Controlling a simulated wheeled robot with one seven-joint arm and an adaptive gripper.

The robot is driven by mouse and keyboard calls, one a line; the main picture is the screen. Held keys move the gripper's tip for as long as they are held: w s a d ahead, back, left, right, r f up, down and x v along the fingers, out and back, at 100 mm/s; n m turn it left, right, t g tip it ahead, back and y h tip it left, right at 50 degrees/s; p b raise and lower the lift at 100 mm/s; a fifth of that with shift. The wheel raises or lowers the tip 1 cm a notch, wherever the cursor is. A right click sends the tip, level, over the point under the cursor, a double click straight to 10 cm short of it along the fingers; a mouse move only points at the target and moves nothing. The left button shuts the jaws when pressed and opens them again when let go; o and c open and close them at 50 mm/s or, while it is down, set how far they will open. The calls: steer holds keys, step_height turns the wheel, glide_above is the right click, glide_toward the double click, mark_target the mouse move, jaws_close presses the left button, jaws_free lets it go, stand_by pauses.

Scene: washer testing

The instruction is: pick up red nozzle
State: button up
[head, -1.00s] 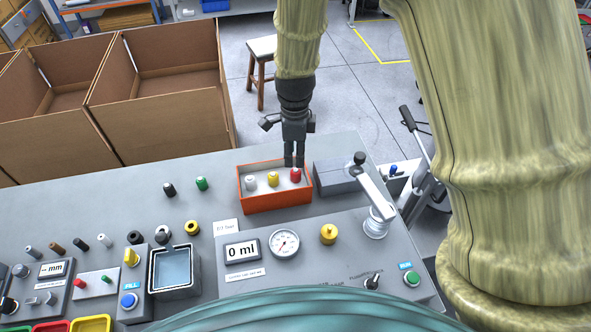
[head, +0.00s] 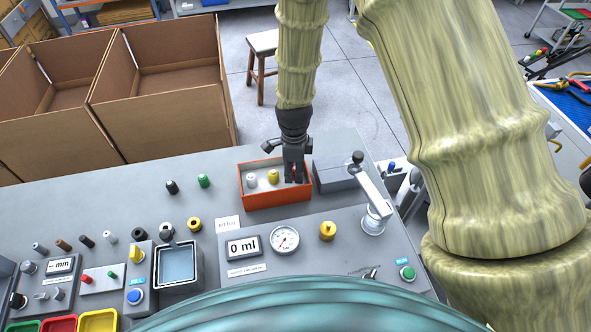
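An orange-red open box (head: 275,199) stands on the grey bench and holds the nozzles. A white nozzle (head: 251,180) and a yellow nozzle (head: 273,176) stand in its left and middle. My gripper (head: 294,177) reaches down into the right end of the box, its dark fingers pointing down around the red nozzle (head: 295,171). Only a sliver of red shows between the fingers; the rest is hidden. I cannot tell whether the fingers press on it or stand open around it.
A grey block (head: 335,176) is close to the right of the box. A lever device (head: 373,203) and a gauge panel (head: 300,262) with a yellow knob (head: 327,231) are in front. A black nozzle (head: 172,187) and a green nozzle (head: 204,181) stand to the left. Cardboard boxes (head: 165,118) are behind.

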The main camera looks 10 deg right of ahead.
steer(key=shift+f, duration=0.35)
steer(key=shift+c, duration=0.4)
steer(key=c, duration=0.7)
